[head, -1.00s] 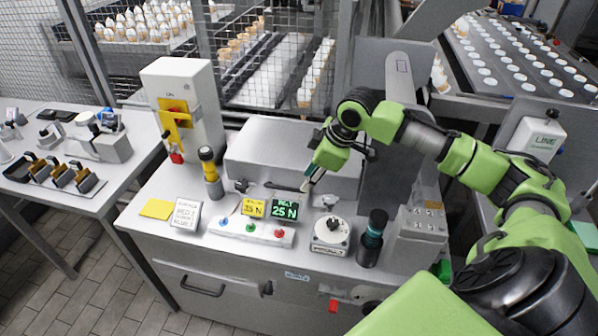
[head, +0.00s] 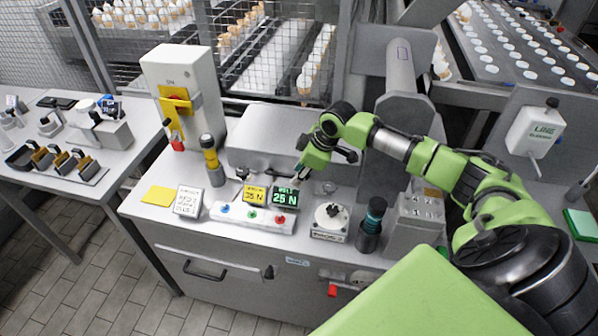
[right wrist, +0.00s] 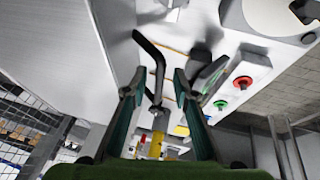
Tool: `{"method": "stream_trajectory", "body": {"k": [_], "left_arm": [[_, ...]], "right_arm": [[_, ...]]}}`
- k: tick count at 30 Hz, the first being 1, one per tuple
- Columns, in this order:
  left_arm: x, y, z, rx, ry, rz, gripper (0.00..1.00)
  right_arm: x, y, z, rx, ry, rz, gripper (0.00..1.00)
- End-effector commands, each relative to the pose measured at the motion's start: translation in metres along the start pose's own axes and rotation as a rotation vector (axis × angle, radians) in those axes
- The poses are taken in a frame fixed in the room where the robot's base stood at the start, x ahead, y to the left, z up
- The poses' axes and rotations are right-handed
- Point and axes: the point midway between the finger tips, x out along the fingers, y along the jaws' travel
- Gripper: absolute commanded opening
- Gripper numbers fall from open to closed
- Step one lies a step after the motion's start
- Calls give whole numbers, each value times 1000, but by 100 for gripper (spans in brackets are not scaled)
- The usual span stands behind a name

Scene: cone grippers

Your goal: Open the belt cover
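The belt cover (head: 265,138) is a closed grey metal box lid on the machine top in the head view; its pale surface (right wrist: 55,60) likely fills the left of the right wrist view. A dark latch or clamp (head: 241,173) stands at its front left. My right gripper (head: 298,181) is low at the cover's front edge, behind the green belt display (head: 285,197). In the right wrist view its two teal fingers (right wrist: 160,105) are apart, with a dark bent bar (right wrist: 152,58) showing between them; I cannot tell whether they touch it. My left gripper is not in view.
A button strip (head: 250,217), a round dial (head: 331,217) and a dark bottle-like post (head: 371,220) stand along the front. A wire mesh guard (head: 265,60) is behind.

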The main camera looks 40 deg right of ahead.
Motion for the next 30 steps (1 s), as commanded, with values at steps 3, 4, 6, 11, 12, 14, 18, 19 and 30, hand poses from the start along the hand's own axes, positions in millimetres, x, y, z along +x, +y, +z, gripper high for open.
{"method": "stream_trajectory", "body": {"k": [3, 4, 6, 11, 12, 14, 18, 19, 30], "left_arm": [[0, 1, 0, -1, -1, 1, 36], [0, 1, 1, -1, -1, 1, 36], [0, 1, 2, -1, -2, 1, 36], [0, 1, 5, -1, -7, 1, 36], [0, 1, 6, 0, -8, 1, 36], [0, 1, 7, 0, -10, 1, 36], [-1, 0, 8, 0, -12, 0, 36], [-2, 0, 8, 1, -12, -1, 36], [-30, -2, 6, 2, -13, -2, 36]], "right_arm": [[1, 0, 0, -1, 0, 0, 26], [1, 0, 0, -1, 0, 0, 26], [1, 0, 0, -1, 0, 0, 26], [1, 0, 0, -1, 0, 0, 0], [1, 0, 0, -1, 0, 0, 0], [1, 0, 0, -1, 0, 0, 0], [0, 0, -1, 0, 0, -2, 0], [-1, 0, -1, 1, 0, -3, 0], [-33, 12, -21, 44, 5, -98, 0]]}}
